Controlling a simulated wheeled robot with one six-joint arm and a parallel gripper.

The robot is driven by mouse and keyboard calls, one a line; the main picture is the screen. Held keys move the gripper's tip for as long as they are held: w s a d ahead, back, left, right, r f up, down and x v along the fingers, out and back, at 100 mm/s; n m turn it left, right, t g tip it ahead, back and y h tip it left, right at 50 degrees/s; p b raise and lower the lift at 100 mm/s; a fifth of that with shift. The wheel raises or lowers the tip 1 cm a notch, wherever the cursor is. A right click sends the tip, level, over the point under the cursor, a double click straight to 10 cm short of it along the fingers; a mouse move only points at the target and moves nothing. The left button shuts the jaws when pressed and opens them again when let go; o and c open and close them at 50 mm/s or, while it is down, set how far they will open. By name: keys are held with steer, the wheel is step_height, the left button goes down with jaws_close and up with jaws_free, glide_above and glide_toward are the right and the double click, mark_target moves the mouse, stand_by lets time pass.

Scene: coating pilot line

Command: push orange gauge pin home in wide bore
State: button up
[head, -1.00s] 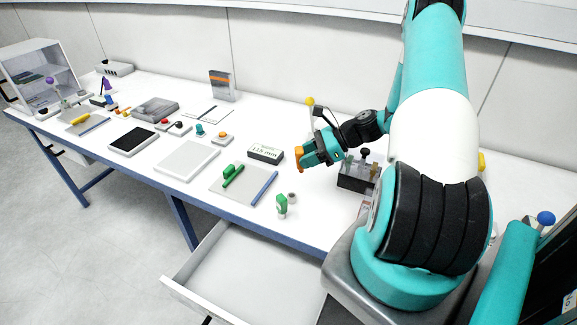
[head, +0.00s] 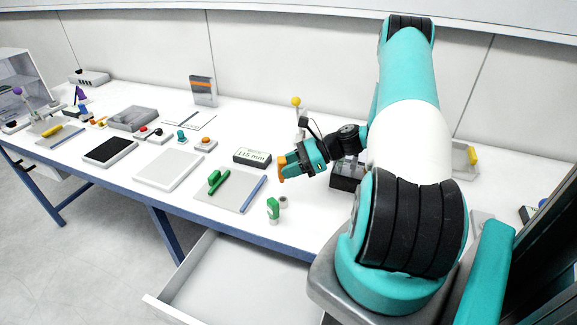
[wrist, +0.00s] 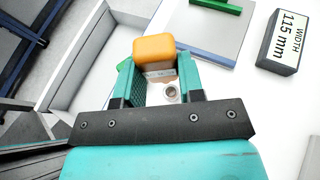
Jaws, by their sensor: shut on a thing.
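My gripper (head: 283,168) is shut on the orange gauge pin (wrist: 155,50) and holds it above the table. In the wrist view its orange block sits between the fingertips, with a pale grey marked part just below it. The lower end of the pin cannot be made out. A small grey ring (head: 284,201) with a round hole stands on the table below my gripper. The ring also shows between the fingers in the wrist view (wrist: 171,93), apart from the pin. I cannot tell whether it is the wide bore.
A green piece (head: 273,208) stands beside the ring. A mat (head: 240,203) with green parts and a blue strip lies left. A block marked 115 mm (head: 252,157) is behind it. An open drawer (head: 225,285) juts out in front. A dark block (head: 346,177) stands right of my gripper.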

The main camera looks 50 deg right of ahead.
step_height(320, 180, down, 6)
steer(key=b, duration=0.3)
steer(key=shift+r, duration=0.25)
stand_by(1.9)
steer(key=shift+f, duration=0.5)
steer(key=shift+s+f+b, duration=0.1)
steer(key=shift+f+b, duration=0.25)
steer(key=shift+b, duration=0.05)
